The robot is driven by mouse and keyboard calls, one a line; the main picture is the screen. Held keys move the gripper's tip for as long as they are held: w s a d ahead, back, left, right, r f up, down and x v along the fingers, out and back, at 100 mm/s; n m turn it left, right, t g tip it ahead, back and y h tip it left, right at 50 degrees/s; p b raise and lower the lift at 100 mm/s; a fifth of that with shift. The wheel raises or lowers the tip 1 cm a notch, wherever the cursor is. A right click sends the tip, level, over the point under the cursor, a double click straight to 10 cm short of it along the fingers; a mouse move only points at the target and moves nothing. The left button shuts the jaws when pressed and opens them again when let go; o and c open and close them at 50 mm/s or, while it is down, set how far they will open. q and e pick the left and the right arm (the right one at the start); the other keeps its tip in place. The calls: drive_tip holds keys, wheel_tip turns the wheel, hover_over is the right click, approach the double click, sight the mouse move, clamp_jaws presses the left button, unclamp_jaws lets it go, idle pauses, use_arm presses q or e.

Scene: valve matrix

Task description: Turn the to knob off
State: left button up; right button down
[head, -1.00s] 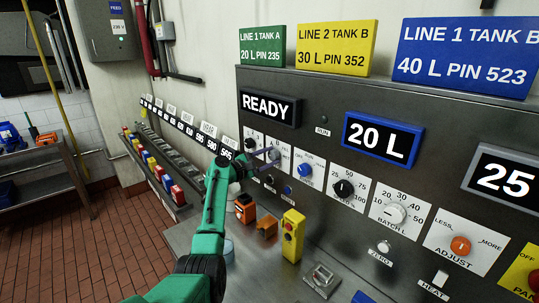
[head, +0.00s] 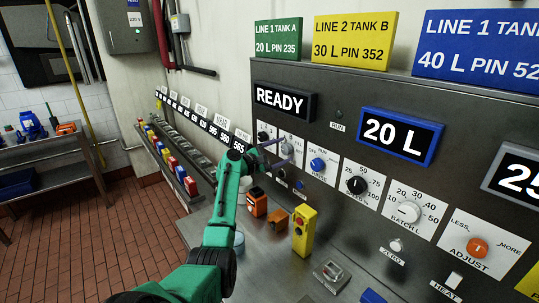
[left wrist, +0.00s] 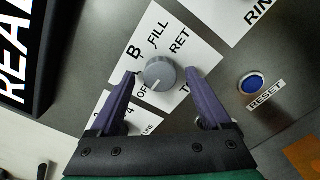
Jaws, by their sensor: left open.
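A grey round knob (left wrist: 160,72) sits on a white plate (left wrist: 178,42) marked B, FILL, RET and a partly hidden OF and T. A pale mark shows on the knob's lower side in the left wrist view. The same knob shows small in the head view (head: 288,148). My left gripper (left wrist: 161,75) is open, with one purple finger on each side of the knob; contact is not clear. In the head view my left gripper (head: 277,153) reaches the panel from the left. My right gripper is not in view.
A blue knob (head: 318,164), a black knob (head: 357,185) and other controls lie to the right on the grey panel. A blue RESET button (left wrist: 252,83) is beside the right finger. A yellow control box (head: 304,230) stands on the ledge below.

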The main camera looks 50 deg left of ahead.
use_arm(q)
drive_tip(key=s+a+b, duration=0.1)
drive_tip(key=s+b, duration=0.3)
drive_tip(key=s, duration=1)
